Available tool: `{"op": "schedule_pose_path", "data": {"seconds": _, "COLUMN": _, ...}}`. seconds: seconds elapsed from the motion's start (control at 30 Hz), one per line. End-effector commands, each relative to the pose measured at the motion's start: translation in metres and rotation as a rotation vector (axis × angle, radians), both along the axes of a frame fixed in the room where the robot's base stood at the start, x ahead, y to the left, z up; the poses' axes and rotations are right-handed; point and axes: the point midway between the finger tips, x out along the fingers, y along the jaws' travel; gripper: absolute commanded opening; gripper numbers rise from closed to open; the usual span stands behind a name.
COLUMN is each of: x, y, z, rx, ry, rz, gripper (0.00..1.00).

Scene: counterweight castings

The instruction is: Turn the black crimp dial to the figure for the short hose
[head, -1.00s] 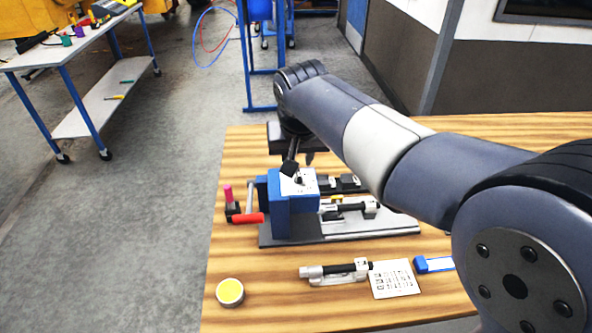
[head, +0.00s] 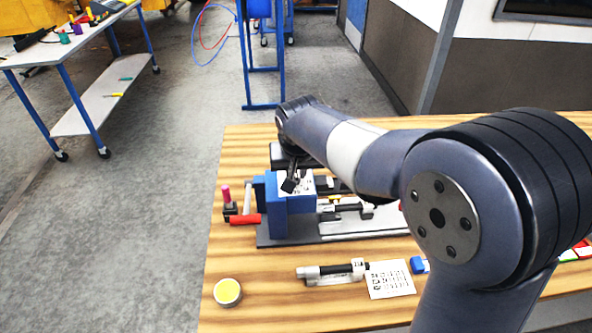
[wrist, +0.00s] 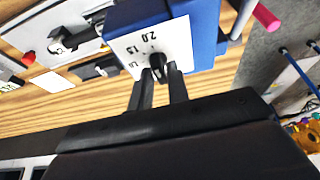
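The black crimp dial (wrist: 157,62) sits on a white plate (wrist: 140,40) on top of the blue crimper head (head: 292,222). In the wrist view the plate shows figures upside down, 2.0 and 1.5 among them; I cannot make out clearly which one the dial points at. My gripper (wrist: 160,72) has its two fingers apart, one on each side of the dial; contact is not clear. In the head view my gripper (head: 290,183) is over the plate and hides the dial. A hose piece with a silver end (head: 332,272) lies at the front of the table.
A printed card (head: 390,281) lies beside the front hose piece, its text too small to read. A yellow-topped tin (head: 228,292) stands front left. A red-handled lever (head: 245,219) sticks out left of the crimper. Another black hose piece (head: 345,211) lies on the crimper's base.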

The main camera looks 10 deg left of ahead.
Motion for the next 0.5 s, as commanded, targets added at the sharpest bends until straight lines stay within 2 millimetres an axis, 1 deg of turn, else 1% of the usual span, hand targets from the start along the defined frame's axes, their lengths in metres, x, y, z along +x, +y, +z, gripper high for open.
{"op": "schedule_pose_path", "data": {"seconds": 0.03, "x": -0.0001, "y": 0.0000, "z": 0.0002, "rx": 0.000, "ry": 0.000, "rz": 0.000, "gripper": 0.12}}
{"op": "schedule_pose_path", "data": {"seconds": 0.2, "x": 0.0000, "y": 0.0000, "z": 0.0003, "rx": 0.000, "ry": 0.000, "rz": 0.000, "gripper": 0.00}}
{"op": "schedule_pose_path", "data": {"seconds": 0.5, "x": 0.0000, "y": -0.0001, "z": 0.0004, "rx": 0.000, "ry": 0.000, "rz": 0.007, "gripper": 0.00}}
